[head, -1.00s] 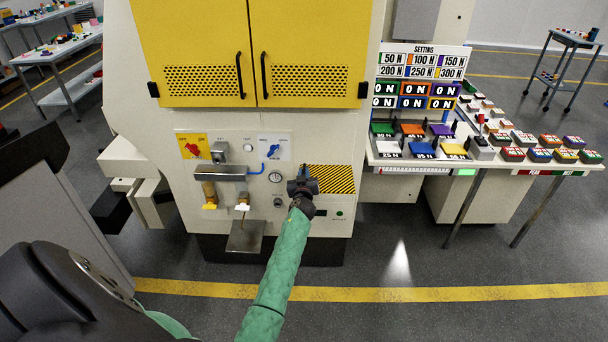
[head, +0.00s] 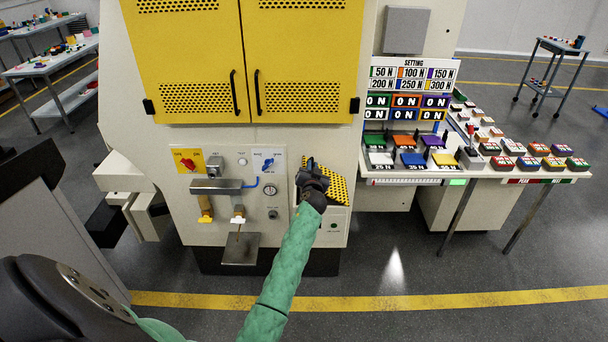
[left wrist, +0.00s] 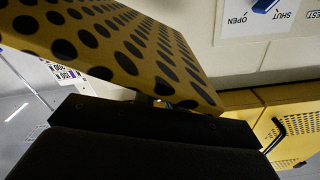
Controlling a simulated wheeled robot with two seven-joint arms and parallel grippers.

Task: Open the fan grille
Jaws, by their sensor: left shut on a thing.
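The fan grille (head: 338,189), a yellow panel with black holes, is on the lower right of the machine front. It stands tilted out from the pale face, partly open. In the left wrist view the grille (left wrist: 135,45) fills the upper left and stands away from the machine wall. My left gripper (head: 313,178) is at the left side of the grille in the head view and is shut on it. In the left wrist view the dark fingers (left wrist: 150,120) lie against the grille's near edge; the exact contact is hidden. My right gripper is not in view.
Left of the grille are a gauge (head: 270,190), a blue-handled valve panel (head: 267,162) and a small metal tray (head: 240,249). Yellow cabinet doors (head: 190,60) are above. A table (head: 480,178) with colored blocks stands right. The floor in front is open.

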